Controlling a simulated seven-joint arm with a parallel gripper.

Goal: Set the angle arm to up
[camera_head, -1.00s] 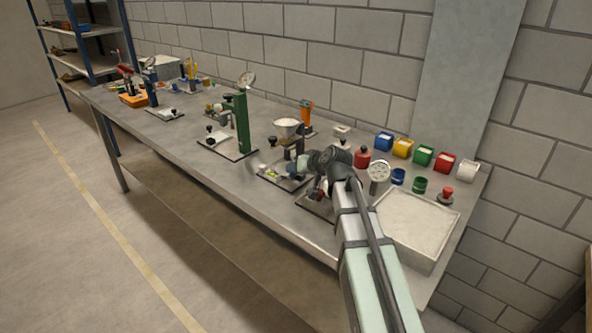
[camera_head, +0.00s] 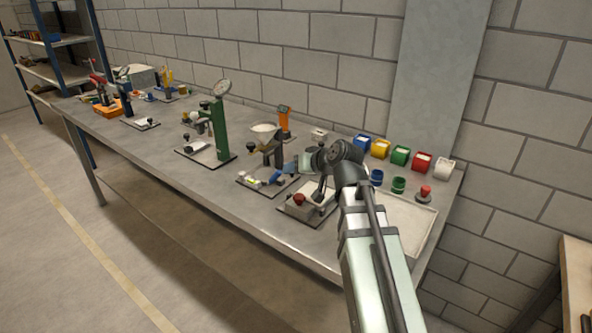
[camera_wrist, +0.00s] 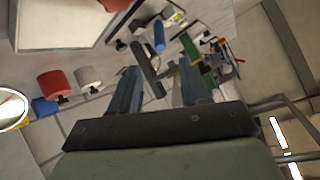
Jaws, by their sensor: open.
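A small base plate (camera_head: 290,210) with a dark red knob (camera_head: 299,199) and a dark lever stands at the bench's front edge, below my gripper (camera_head: 305,163). In the wrist view a dark bar (camera_wrist: 148,68) stands tilted just beyond and between the fingertips of my gripper (camera_wrist: 158,78). It may be the angle arm, but I cannot tell for sure. The two blue-grey fingers are apart, with nothing held between them. A shallow pale tray (camera_head: 412,222) lies right of my arm, partly hidden by it; its white bed also fills the upper left of the wrist view (camera_wrist: 60,25).
Left of my gripper stand a plate with a funnel-topped stand (camera_head: 264,130) and a green column with a gauge (camera_head: 219,125). Coloured bins (camera_head: 400,155) line the wall behind. A red-topped button (camera_head: 425,193) stands behind the tray. The bench front strip is clear.

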